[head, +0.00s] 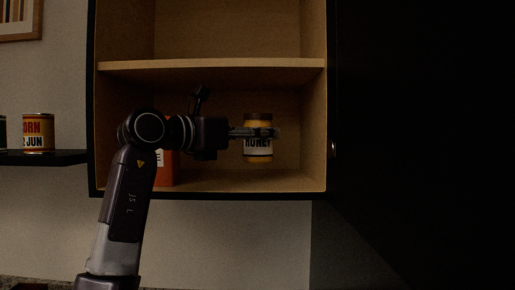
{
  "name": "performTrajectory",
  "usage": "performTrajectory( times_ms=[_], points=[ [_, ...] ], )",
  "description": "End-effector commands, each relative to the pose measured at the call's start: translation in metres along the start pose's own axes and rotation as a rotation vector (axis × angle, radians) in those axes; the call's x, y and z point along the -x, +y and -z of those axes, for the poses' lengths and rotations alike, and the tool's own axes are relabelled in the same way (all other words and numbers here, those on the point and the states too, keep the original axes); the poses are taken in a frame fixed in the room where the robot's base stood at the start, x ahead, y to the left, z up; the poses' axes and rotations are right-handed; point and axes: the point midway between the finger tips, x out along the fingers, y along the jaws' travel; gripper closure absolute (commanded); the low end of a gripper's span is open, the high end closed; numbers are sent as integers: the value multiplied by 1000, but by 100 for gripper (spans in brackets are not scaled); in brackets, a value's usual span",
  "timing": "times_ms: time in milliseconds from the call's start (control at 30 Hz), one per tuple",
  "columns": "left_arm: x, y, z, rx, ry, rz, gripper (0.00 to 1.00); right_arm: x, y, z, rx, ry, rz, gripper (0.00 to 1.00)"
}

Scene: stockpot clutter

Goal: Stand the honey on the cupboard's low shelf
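The honey (258,153) is a small jar with a dark lid and a white label reading HONEY. It is upright inside the low compartment of the wooden cupboard. My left gripper (262,133) reaches in from the left, and its fingers are at the jar's upper part, closed around it. The low shelf (225,181) is the cupboard's bottom board. The jar's base appears slightly above the board's front edge; I cannot tell if it touches the board. My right gripper is not in view.
An orange-red box (165,171) stands in the low compartment, partly hidden behind my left arm. The upper shelf board (210,68) is above. A dark open door (420,140) fills the right side. A corn can (38,133) stands on a black wall shelf (45,157) at left.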

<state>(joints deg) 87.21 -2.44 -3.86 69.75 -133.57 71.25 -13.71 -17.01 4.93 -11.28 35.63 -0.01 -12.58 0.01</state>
Motion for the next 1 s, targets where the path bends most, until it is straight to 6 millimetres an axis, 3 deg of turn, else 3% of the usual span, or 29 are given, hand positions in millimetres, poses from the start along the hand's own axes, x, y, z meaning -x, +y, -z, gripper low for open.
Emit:
performTrajectory(
  times_ms=[233, 433, 567, 967, 1000],
  points=[
    [1, -1, 12, -2, -7, 0, 92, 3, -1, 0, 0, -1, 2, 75],
    [1, -1, 35, 0, -7, 1, 92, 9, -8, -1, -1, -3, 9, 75],
    [-1, 1, 40, -1, -8, 1, 92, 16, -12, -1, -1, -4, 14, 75],
    [-1, 2, 47, -4, -6, -1, 92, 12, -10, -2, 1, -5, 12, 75],
    [-2, 2, 49, -2, -2, 0, 50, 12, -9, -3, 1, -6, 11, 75]
  ],
)
